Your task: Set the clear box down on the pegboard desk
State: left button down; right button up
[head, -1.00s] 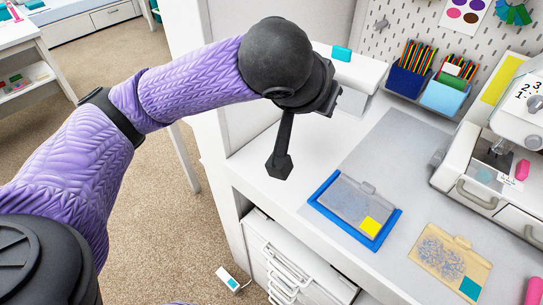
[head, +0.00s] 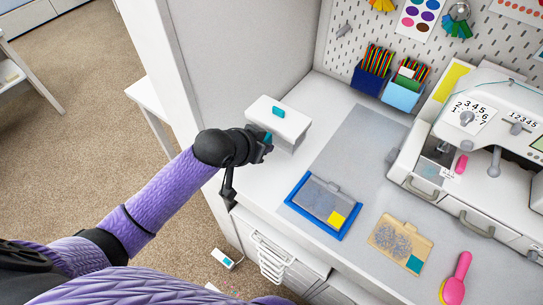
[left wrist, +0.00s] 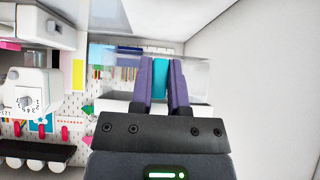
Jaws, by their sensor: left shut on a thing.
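The clear box (head: 285,132) has a white top and a teal tab facing up, in the head view. It shows over the left end of the pegboard desk (head: 346,137), beside the closet's side panel. My left gripper (head: 265,148) is at its near left side, shut on a teal tab. The left wrist view shows the purple fingers (left wrist: 160,80) around this tab, with the box's see-through wall (left wrist: 196,72) beyond. Whether its underside touches the desk cannot be told. My right gripper is not in view.
A tan case (head: 400,240) and a pink brush (head: 456,280) lie nearer. Pencil holders (head: 402,96) stand at the back, a white machine (head: 490,135) right.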

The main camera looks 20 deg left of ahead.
aim_at(266, 175)
pick_arm(q)
jog(key=f+b, duration=0.1)
jog(key=f, duration=0.2)
jog(key=f+b, duration=0.1)
jog(key=f, duration=0.3)
jog(key=s+f+b, duration=0.1)
jog(key=f, duration=0.3)
jog(key=shift+s+a+f, duration=0.1)
jog(key=shift+a+f, duration=0.1)
jog(key=shift+a, duration=0.2)
jog(key=shift+f, duration=0.1)
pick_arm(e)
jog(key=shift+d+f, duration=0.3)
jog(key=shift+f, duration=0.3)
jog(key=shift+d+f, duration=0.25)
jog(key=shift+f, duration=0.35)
pick_arm(q)
jog(key=c, duration=0.6)
grip_release()
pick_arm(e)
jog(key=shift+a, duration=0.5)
